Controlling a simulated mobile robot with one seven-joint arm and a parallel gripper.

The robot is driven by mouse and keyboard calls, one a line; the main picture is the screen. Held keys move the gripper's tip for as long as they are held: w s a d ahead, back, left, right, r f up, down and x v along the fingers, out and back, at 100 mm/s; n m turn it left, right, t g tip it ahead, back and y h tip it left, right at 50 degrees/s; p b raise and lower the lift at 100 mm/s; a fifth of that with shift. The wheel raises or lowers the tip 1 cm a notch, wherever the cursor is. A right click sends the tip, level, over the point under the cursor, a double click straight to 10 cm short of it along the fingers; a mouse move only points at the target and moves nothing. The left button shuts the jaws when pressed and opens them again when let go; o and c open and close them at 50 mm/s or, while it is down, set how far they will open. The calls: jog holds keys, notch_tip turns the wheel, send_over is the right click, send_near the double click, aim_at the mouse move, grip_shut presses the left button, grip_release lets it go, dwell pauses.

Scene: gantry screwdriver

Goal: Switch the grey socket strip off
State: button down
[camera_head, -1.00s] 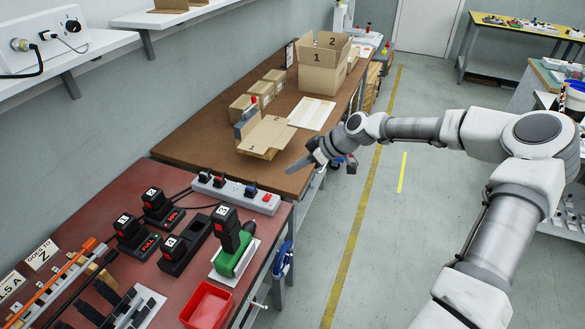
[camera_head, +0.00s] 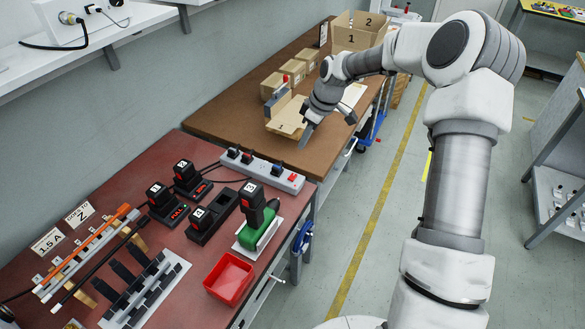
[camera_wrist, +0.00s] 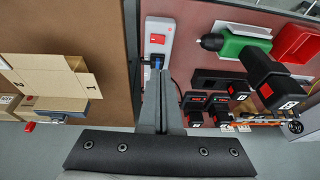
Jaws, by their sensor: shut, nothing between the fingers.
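The grey socket strip (camera_head: 262,170) lies along the back right edge of the red bench top, with several plugs in it and a red switch at its right end. In the wrist view its switch end (camera_wrist: 158,32) shows beyond my fingers, and the fingers hide much of the rest. My gripper (camera_head: 305,140) is shut and empty, pointing down above the brown table near the strip's right end. It is apart from the strip in the head view. In the wrist view my gripper (camera_wrist: 160,80) shows as a narrow closed pair of fingers.
A green screwdriver (camera_head: 258,228) stands on a white pad in front of the strip. Battery chargers (camera_head: 165,207) and a red tray (camera_head: 229,275) share the bench.

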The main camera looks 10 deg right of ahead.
jog(key=shift+w+a+r, duration=0.15)
jog(key=shift+r, duration=0.3)
send_over(290, 177)
jog(key=f, duration=1.2)
jog(key=shift+d+b, duration=0.3)
jog(key=shift+d, duration=0.1)
jog(key=shift+s+f, duration=0.25)
jog(key=shift+f, duration=0.55)
